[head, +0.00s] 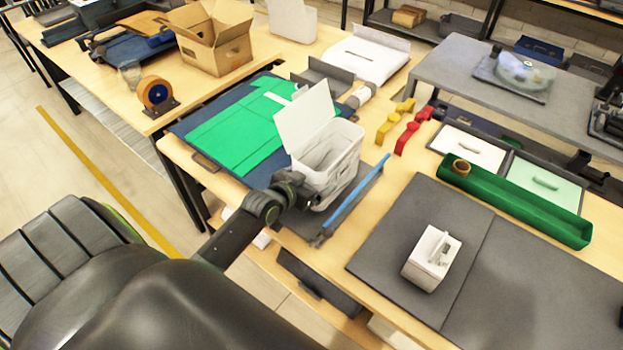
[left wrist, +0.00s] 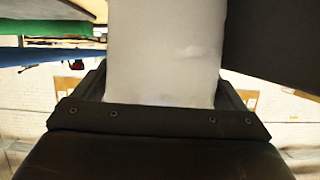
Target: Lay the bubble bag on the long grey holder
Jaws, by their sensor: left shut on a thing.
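My left gripper (head: 300,190) is at the near left side of the white bin on the table. In the left wrist view its jaws (left wrist: 160,105) are shut on a smooth, flat, pale grey-white piece, which I take for the bubble bag (left wrist: 165,50). It stands up out of the jaws. In the head view I cannot cleanly separate the bag from the white bin. My right gripper is not in view.
The white bin (head: 345,160) has a raised white panel (head: 305,118) above it. A green sheet (head: 235,130) on a dark blue mat lies to the left. Yellow and red pieces (head: 408,138), a green tray (head: 515,205) and a small white box (head: 432,262) on a grey mat are to the right.

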